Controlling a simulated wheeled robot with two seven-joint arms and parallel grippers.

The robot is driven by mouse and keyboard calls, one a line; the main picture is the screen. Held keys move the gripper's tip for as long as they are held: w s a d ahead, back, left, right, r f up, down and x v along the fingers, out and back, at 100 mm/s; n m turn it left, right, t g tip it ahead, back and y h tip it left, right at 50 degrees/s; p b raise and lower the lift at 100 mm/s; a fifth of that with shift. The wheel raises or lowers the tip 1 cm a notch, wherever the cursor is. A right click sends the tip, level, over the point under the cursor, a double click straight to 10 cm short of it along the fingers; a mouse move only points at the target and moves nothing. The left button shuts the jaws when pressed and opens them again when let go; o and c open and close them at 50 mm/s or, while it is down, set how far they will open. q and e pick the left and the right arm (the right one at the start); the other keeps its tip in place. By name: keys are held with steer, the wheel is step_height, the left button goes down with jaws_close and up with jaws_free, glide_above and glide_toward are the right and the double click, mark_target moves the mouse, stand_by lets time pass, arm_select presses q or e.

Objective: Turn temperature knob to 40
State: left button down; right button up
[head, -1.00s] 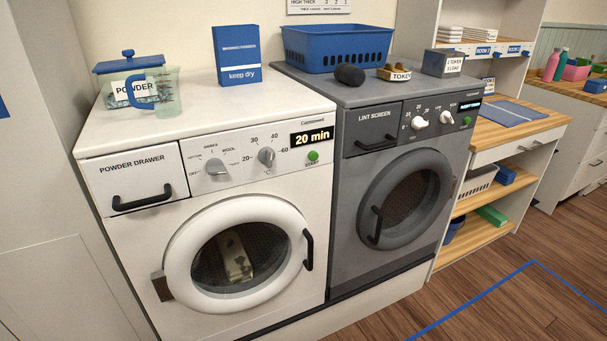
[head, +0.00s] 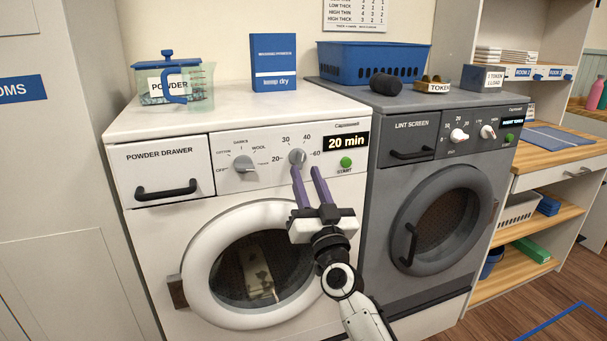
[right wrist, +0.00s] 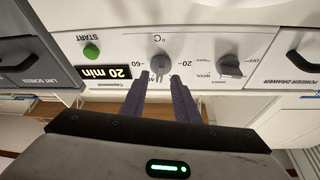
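The temperature knob (head: 297,156) is a small grey dial on the white washer's panel, with 20, 30, 40 and 60 printed around it. Its exact setting is too small to read. My right gripper (head: 306,170) is open and empty, with two purple fingers reaching up just below the knob. In the right wrist view the panel appears upside down; the knob (right wrist: 160,62) sits just beyond and between the open fingertips (right wrist: 159,79), and I see no clear grip on it. My left gripper is not in view.
The programme knob (head: 243,164) is left of the temperature knob. The "20 min" display (head: 346,142) and green start button (head: 346,162) are right of it. The grey dryer (head: 430,200) stands beside the washer. A powder tub and jug stand on the washer's top.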

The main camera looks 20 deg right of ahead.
mark_target(301, 163)
steer(key=shift+x, duration=1.1)
steer(key=shift+w+r+b, duration=0.15)
steer(key=shift+w+b, duration=0.2)
steer(key=shift+w, duration=0.05)
steer(key=shift+c, duration=0.3)
